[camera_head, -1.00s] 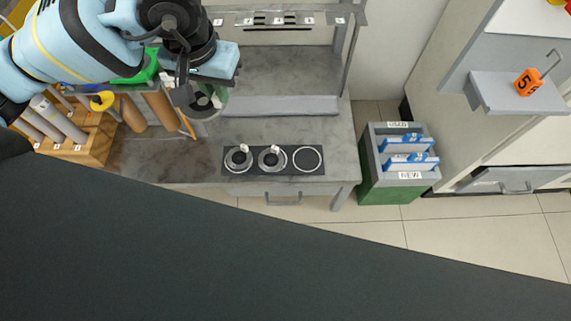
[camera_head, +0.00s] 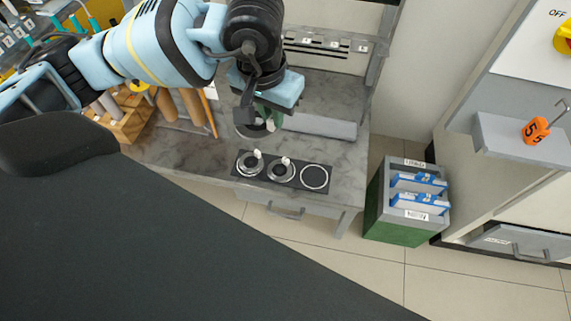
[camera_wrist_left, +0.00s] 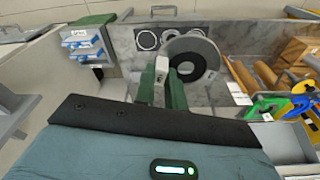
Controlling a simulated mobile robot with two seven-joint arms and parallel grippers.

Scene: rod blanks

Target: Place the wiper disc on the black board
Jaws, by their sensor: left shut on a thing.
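The black board (camera_head: 300,185) lies on the grey bench top, with three places in a row. Discs with white upright tabs sit on its left (camera_head: 249,165) and middle (camera_head: 281,171) places. The right place shows only a white ring outline (camera_head: 314,177). My left gripper (camera_head: 262,110) is shut on the wiper disc (camera_wrist_left: 191,58), a grey ring with a dark centre. The green fingers close on its white tab (camera_wrist_left: 162,67). The disc is above the bench, behind the board in the head view. It partly covers the board (camera_wrist_left: 134,40) in the wrist view. My right gripper is not in view.
A grey shelf edge (camera_head: 320,126) stands behind the board. Wooden holders with rods (camera_head: 125,118) are at the left. A green-grey bin with blue-labelled items (camera_head: 405,200) stands right of the bench. The bench front beside the board is clear.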

